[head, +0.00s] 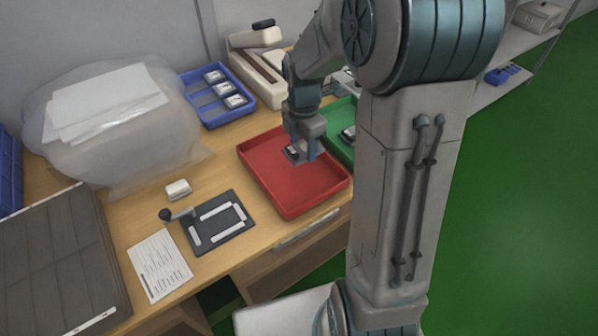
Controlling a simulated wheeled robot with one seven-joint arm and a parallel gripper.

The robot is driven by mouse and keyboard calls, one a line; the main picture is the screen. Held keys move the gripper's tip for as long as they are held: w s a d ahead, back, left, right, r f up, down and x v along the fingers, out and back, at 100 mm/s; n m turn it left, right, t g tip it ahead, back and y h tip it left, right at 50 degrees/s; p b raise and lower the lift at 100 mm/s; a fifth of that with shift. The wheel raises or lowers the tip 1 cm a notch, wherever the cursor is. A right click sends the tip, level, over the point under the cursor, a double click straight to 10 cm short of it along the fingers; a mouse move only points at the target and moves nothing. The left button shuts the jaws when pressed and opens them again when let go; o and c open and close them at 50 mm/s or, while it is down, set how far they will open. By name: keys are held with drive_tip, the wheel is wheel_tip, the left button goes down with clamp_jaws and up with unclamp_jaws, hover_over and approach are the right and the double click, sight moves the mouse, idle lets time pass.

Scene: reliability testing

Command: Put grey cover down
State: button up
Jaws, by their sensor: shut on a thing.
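My gripper (302,150) points down over the red tray (268,178) on the wooden table. It is shut on a small grey piece with a dark part, which I take for the grey cover (291,151). The cover is partly hidden by the fingers. It is at the tray's upper part, and I cannot tell whether it touches the tray floor. The rest of the red tray looks empty.
A green tray (345,111) with a small item adjoins the red tray on the right, partly behind my arm. A blue tray (207,110) holds several small units. A black fixture (228,238), a white block (178,189) and a printed sheet (158,266) lie to the left.

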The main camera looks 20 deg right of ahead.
sight(299, 161)
drive_tip(key=s, duration=0.1)
drive_tip(key=s+a+f, duration=0.1)
drive_tip(key=s+f, duration=0.1)
drive_tip(key=shift+s+a+f, duration=0.1)
drive_tip(key=shift+s+a, duration=0.05)
drive_tip(key=shift+a, duration=0.25)
drive_tip(key=shift+s+f, duration=0.1)
drive_tip(key=shift+f, duration=2)
drive_tip(key=shift+f+b, duration=0.2)
drive_tip(key=shift+b, duration=0.15)
drive_tip(key=o, duration=1)
drive_tip(key=shift+c, duration=0.2)
drive_tip(key=shift+r, duration=0.15)
